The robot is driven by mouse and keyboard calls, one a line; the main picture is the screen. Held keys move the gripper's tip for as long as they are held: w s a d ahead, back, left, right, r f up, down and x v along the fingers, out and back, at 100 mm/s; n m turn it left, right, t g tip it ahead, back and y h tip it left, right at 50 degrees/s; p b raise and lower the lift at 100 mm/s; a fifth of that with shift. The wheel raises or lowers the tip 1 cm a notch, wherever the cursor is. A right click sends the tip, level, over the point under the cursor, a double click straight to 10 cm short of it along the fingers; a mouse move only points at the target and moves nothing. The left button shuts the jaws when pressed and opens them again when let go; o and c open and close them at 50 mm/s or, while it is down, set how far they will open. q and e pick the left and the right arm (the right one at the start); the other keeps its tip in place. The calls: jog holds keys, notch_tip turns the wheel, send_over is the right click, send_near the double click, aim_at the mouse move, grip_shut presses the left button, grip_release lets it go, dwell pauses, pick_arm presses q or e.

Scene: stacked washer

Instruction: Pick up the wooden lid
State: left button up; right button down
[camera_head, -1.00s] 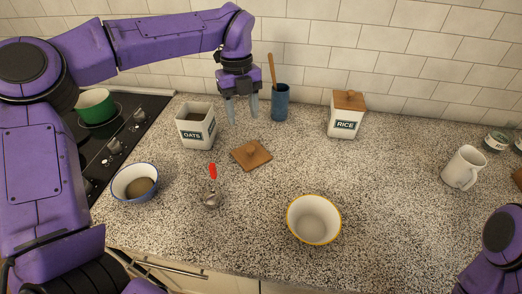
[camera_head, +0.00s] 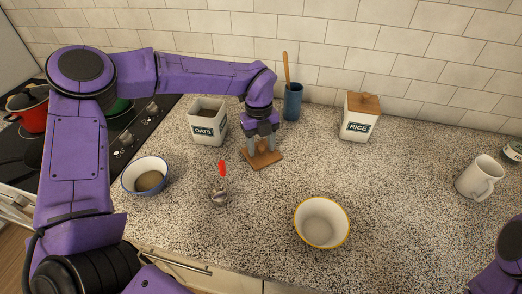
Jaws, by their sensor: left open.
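The square wooden lid (camera_head: 266,160) lies flat on the speckled counter, just right of the open white OATS canister (camera_head: 207,122). My left gripper (camera_head: 261,148) points down right over the lid, with its fingers open around the lid's middle. The lid's knob is mostly hidden by the fingers, and I cannot tell whether they touch it. Another wooden lid (camera_head: 363,102) sits on the RICE canister (camera_head: 357,125). My right arm shows only partly at the lower right corner, with its gripper out of view.
A blue cup with a wooden utensil (camera_head: 292,104) stands behind my left gripper. A red-handled scoop (camera_head: 220,184), a blue-rimmed bowl (camera_head: 146,176) and a yellow-rimmed bowl (camera_head: 321,223) are in front. A white mug (camera_head: 479,178) stands right. The counter between bowl and mug is clear.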

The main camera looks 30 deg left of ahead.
pick_arm(q)
grip_shut()
jog(key=shift+r, duration=0.1)
